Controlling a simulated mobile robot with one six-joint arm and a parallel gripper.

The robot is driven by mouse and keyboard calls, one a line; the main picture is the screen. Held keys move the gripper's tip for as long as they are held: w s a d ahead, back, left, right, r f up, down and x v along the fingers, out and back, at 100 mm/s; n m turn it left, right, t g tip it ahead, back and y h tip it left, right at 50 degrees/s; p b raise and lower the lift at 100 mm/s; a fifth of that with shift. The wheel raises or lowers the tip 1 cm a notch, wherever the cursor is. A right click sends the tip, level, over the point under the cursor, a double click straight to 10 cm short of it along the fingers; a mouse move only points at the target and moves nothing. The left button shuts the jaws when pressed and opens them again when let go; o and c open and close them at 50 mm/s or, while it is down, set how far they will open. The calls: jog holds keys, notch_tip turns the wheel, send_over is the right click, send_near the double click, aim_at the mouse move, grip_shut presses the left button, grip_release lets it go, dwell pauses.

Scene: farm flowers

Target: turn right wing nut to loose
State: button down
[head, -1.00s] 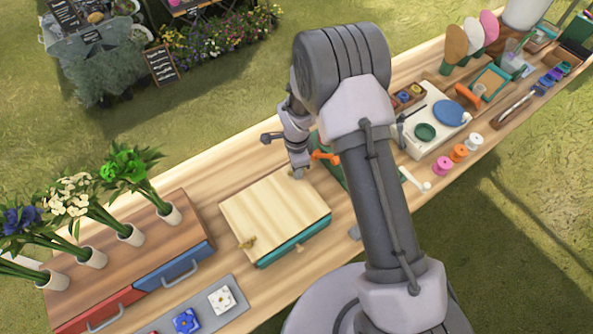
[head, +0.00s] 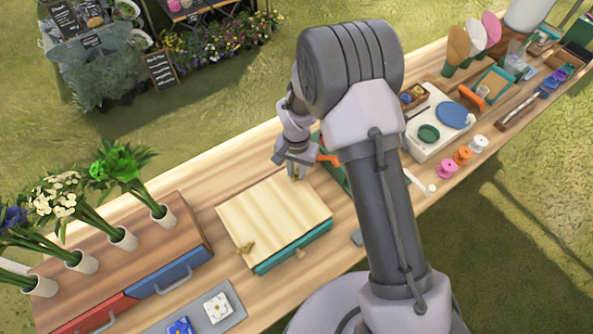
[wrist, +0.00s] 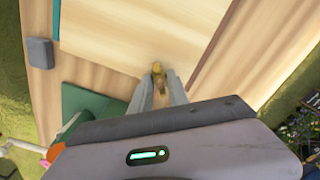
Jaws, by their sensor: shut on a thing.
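The flower press is a pale wooden board (head: 270,218) over a teal base (head: 290,250) on the long table. The right wing nut, small and brass, sits at the board's far right corner; it shows in the wrist view (wrist: 157,69). My gripper (head: 297,172) points down over that corner. In the wrist view my gripper (wrist: 160,84) has its two fingers on either side of the nut, shut on it. The fingers partly hide the nut. The left wing nut (head: 245,249) stands on the board's near left corner, untouched.
A drawer box with blue (head: 173,272) and red fronts and flower-filled vases stand left. A grey tray (head: 235,311) with tiles lies in front. A green item with an orange part (head: 328,156) is close right of my gripper. Bare table lies behind the press.

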jog(key=n, duration=0.3)
jog(key=shift+n, duration=0.4)
jog(key=n, duration=0.3)
jog(key=shift+n, duration=0.3)
jog(key=n, duration=0.3)
jog(key=shift+n, duration=0.3)
jog(key=n, duration=0.3)
jog(key=shift+n, duration=0.3)
jog(key=n, duration=0.3)
jog(key=shift+n+p, duration=0.3)
jog(key=shift+p, duration=0.05)
jog(key=n, duration=0.3)
jog(key=shift+n+p, duration=0.3)
jog(key=shift+n, duration=0.1)
jog(key=n, duration=0.3)
jog(key=shift+p, duration=0.3)
jog(key=shift+n, duration=1.9)
